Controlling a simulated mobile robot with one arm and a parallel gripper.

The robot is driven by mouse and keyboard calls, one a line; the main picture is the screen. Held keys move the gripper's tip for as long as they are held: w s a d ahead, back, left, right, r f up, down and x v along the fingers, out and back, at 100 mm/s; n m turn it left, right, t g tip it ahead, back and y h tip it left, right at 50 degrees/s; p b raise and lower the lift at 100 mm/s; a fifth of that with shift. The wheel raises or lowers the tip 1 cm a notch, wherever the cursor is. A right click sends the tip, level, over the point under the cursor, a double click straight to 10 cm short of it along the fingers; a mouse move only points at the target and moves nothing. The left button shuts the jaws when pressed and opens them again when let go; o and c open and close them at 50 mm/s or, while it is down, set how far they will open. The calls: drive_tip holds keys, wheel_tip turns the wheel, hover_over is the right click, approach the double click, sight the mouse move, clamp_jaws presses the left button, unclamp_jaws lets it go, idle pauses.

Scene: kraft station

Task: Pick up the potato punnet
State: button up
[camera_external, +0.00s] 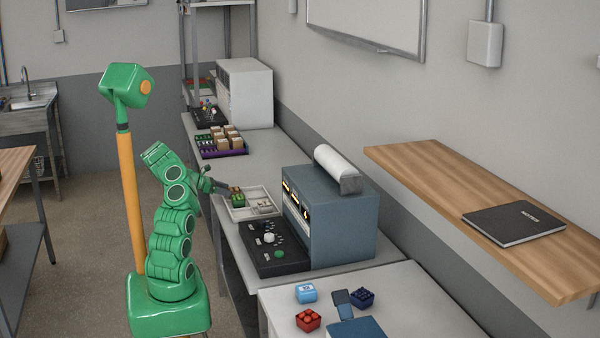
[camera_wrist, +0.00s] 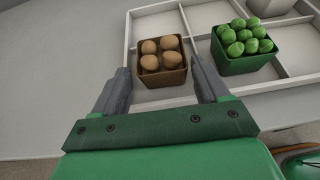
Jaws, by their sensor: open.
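The potato punnet (camera_wrist: 162,76) is a small brown square tub holding several round tan potatoes. In the wrist view it stands in a compartment of a white divided tray (camera_wrist: 132,42). My gripper (camera_wrist: 162,74) is open, with one grey finger on each side of the punnet's near part; I cannot tell whether either finger touches it. In the external view my gripper (camera_external: 228,189) reaches over the left edge of the white tray (camera_external: 256,212) on the counter. The potato punnet is hard to make out in the external view.
A green punnet of round green produce (camera_wrist: 244,46) stands right of the potato punnet, close to my right finger. A pale container (camera_wrist: 270,7) is behind it. A blue-grey machine (camera_external: 328,215) and black control panel (camera_external: 268,245) stand close to the tray.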

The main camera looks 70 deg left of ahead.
sight(243, 188)
drive_tip(key=shift+r+x, duration=0.2)
drive_tip(key=shift+x, duration=1.2)
drive_tip(key=shift+r+x, duration=0.2)
drive_tip(key=shift+x, duration=1.25)
drive_tip(key=shift+w+d, duration=0.1)
drive_tip(key=shift+c, duration=0.4)
drive_tip(key=c, duration=0.7)
